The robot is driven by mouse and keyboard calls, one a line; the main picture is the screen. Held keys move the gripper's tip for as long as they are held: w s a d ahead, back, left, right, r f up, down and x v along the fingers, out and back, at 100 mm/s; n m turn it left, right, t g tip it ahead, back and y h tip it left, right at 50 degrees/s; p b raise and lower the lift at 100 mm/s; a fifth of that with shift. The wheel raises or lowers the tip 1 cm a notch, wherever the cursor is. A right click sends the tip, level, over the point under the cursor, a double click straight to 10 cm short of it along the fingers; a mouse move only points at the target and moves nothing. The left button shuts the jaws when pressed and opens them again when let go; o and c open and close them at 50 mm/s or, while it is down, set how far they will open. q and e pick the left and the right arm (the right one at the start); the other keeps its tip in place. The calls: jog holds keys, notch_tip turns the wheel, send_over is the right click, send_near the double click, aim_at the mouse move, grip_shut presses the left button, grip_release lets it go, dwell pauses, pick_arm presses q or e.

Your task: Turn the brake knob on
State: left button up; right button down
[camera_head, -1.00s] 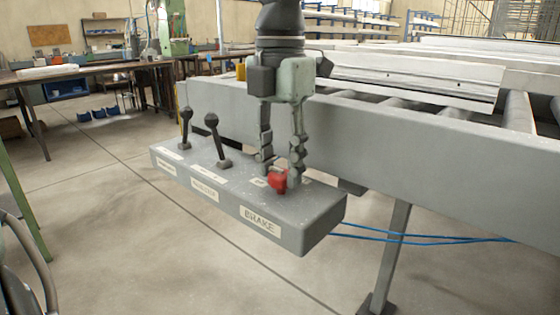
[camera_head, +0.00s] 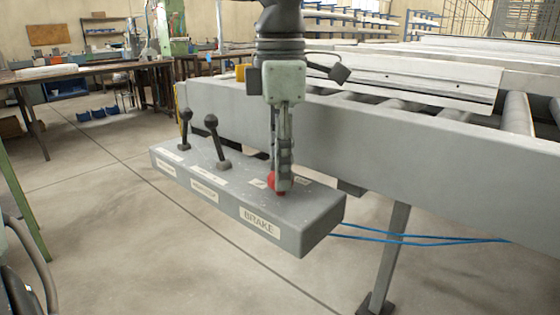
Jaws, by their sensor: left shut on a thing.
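The red brake knob (camera_head: 272,180) sits on top of the grey control box (camera_head: 315,217), above the label reading BRAKE (camera_head: 260,221). My left gripper (camera_head: 281,184) comes down from above and is shut on the knob. Its fingers are seen edge-on and hide much of the knob. Small white labels lie on the box top on either side of the knob. My right gripper is not in the view.
Two black levers, one at the far end (camera_head: 184,128) and one nearer the middle (camera_head: 216,140), stand upright on the box to the left. The grey bench beam (camera_head: 400,150) runs behind the box. Blue cables (camera_head: 420,240) hang at the right.

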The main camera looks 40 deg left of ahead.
pick_arm(q)
jog(key=shift+m, duration=1)
jog(key=m, duration=0.2)
jog(key=shift+m+p, duration=0.3)
jog(key=shift+m, duration=0.1)
jog(key=m, duration=0.3)
jog(key=shift+d+m+p, duration=0.1)
jog(key=shift+m+p, duration=0.2)
jog(key=shift+m, duration=0.7)
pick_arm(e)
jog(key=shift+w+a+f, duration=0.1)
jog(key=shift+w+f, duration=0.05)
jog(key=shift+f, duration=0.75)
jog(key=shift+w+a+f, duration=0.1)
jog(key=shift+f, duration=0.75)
pick_arm(q)
jog(key=shift+w, duration=0.1)
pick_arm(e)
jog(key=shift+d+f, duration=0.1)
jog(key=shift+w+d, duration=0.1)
pick_arm(q)
jog(key=o, duration=1.2)
jog(key=shift+c, duration=0.2)
notch_tip(320, 180, up, 12)
